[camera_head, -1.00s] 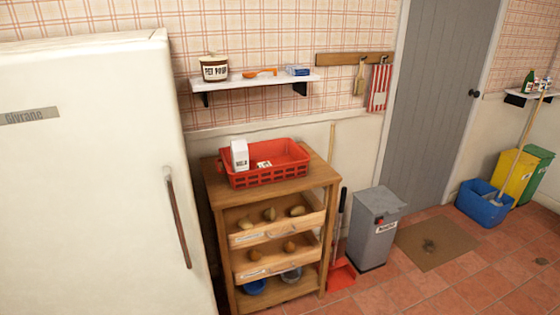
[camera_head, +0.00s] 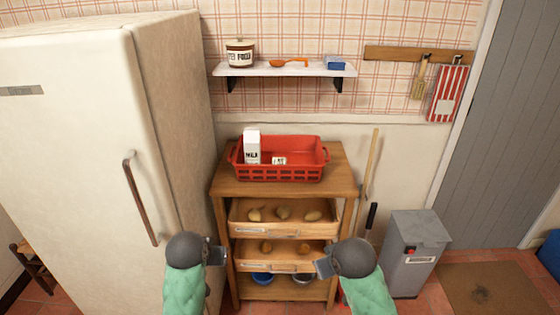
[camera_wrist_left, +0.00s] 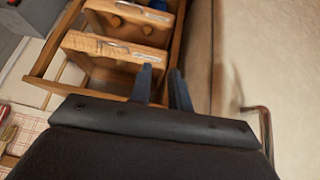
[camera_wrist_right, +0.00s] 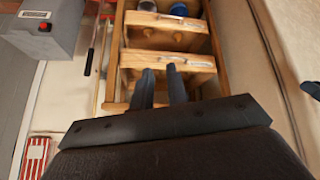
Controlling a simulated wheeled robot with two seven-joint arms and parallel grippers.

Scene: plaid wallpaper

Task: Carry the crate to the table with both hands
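A red crate (camera_head: 280,172) sits on top of a wooden shelf unit (camera_head: 230,188). It holds a white milk carton (camera_head: 252,148) standing at its left end and a small white labelled item (camera_head: 279,161). My left gripper (camera_head: 220,256) is in front of the unit's left side, below the crate and apart from it. My right gripper (camera_head: 318,268) is in front of its right side, also lower than the crate. In the wrist views the left fingers (camera_wrist_left: 163,86) and right fingers (camera_wrist_right: 160,86) stand apart with nothing between them. No destination table is visible.
A fridge (camera_head: 90,120) stands close on the left. A grey bin (camera_head: 410,262) and a broom handle (camera_head: 371,160) are on the right. A wall shelf (camera_head: 285,70) with a pet food jar (camera_head: 240,53) hangs above the crate. Drawers (camera_head: 280,232) hold potatoes.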

